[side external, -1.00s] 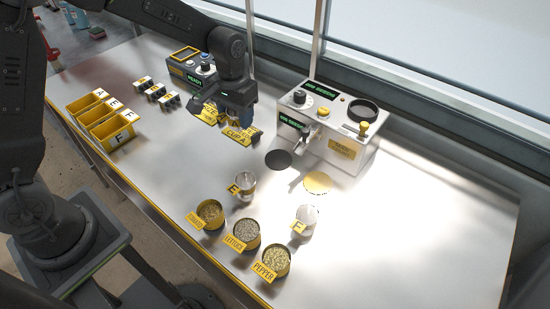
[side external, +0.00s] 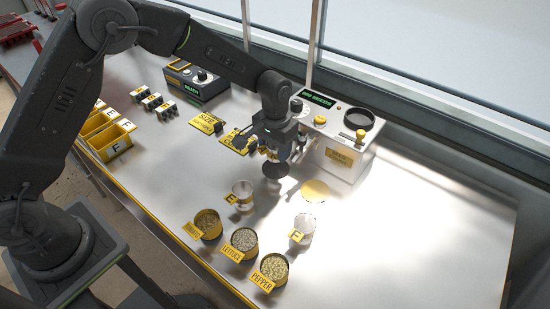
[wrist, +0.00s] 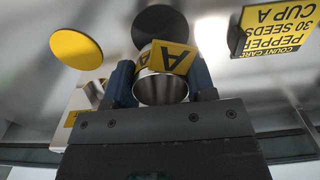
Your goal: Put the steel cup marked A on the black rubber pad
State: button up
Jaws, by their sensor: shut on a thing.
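The steel cup with a yellow tag marked A (wrist: 172,58) is between the blue fingers of my gripper (wrist: 162,78) in the wrist view. My gripper (side external: 271,143) is shut on it. In the side view my gripper hangs at the near side of the seeder machine, and the cup is largely hidden by the gripper. The black rubber pad (side external: 276,171) lies just below the gripper on the steel table. It also shows as a black disc beyond the cup in the wrist view (wrist: 158,22). I cannot tell the exact gap between cup and pad.
A yellow disc (side external: 315,191) lies right of the pad. The seeder machine (side external: 340,150) stands behind it. Other tagged cups (side external: 242,194) (side external: 304,229) and seed bowls (side external: 244,241) stand in front. Yellow cards (side external: 207,122) are to the left. The table's right side is clear.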

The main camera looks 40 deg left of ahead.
aim_at(275, 160)
jog(key=shift+f, duration=1.95)
jog(key=shift+f, duration=0.15)
jog(key=o, duration=0.9)
jog(key=shift+o, duration=0.2)
notch_tip(275, 160, up, 12)
jog(key=shift+r, duration=0.25)
